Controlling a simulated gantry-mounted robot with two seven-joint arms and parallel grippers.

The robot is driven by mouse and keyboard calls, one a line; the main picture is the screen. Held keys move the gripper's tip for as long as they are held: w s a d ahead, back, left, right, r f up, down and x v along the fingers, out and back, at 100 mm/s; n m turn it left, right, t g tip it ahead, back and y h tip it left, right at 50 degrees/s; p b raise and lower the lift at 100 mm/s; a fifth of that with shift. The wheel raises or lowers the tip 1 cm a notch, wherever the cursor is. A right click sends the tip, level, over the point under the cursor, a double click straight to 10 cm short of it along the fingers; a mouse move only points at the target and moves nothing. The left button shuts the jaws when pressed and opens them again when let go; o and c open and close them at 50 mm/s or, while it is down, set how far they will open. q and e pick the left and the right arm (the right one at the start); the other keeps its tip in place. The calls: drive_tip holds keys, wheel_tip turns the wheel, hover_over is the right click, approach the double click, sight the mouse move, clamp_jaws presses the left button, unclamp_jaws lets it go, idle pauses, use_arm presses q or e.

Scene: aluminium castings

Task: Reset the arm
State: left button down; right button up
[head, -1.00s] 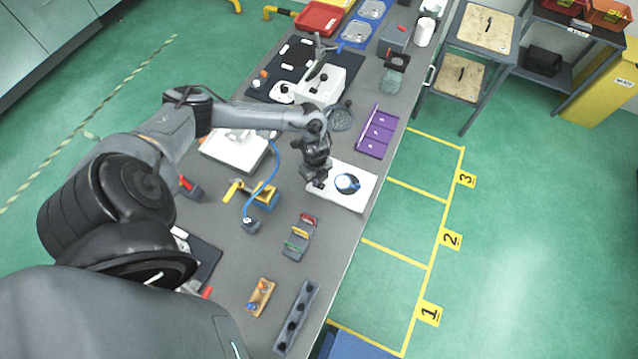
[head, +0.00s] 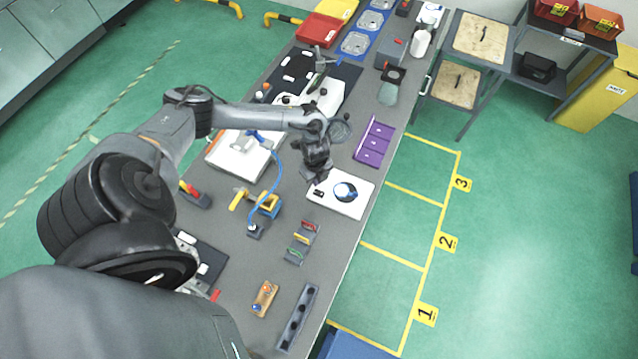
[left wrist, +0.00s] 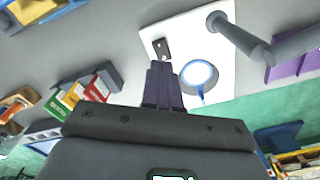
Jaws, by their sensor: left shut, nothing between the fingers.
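My left arm comes in from the left in the head view and reaches over the grey bench. Its gripper (head: 316,180) points down just above the upper left edge of a white board (head: 354,207). The gripper also shows in the left wrist view (left wrist: 162,70), where its dark fingers are together with nothing between them. The white board carries a round dial-like part with a blue rim (head: 345,192) and a small dark block (left wrist: 163,48). Whether the fingertips touch the board is not clear. My right gripper is not in view.
A purple tray (head: 374,142), a yellow-and-blue tool stand (head: 268,203), a small rack with coloured clips (head: 303,242) and a dark slotted bar (head: 298,315) surround the board. A blue cable (head: 274,183) runs left of the gripper. Green floor lies beyond the right bench edge.

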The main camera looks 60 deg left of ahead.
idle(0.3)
use_arm(q)
drive_tip(key=shift+d+f, duration=0.1)
drive_tip(key=shift+d, duration=0.35)
drive_tip(key=w+d+r+n+t+h+p, duration=0.1)
drive_tip(key=d+r+n+t+p, duration=0.2)
drive_tip(key=d, duration=1)
drive_tip(key=d+r+t+h, duration=0.15)
drive_tip(key=d+r, duration=0.35)
drive_tip(key=d, duration=0.7)
drive_tip(key=s+a+r+n+y+p, duration=0.1)
drive_tip(key=s+a+r+n, duration=0.1)
drive_tip(key=s+r+n, duration=0.3)
drive_tip(key=s+a+r+n+y+p, duration=0.1)
drive_tip(key=s+a+r+n, duration=0.1)
drive_tip(key=s+r+n, duration=0.3)
wheel_tip(320, 180, up, 4)
drive_tip(key=shift+s+a+f+n+g+p, duration=0.2)
drive_tip(key=shift+a+n+g+p, duration=0.2)
drive_tip(key=shift+n, duration=0.5)
drive_tip(key=shift+d, duration=0.1)
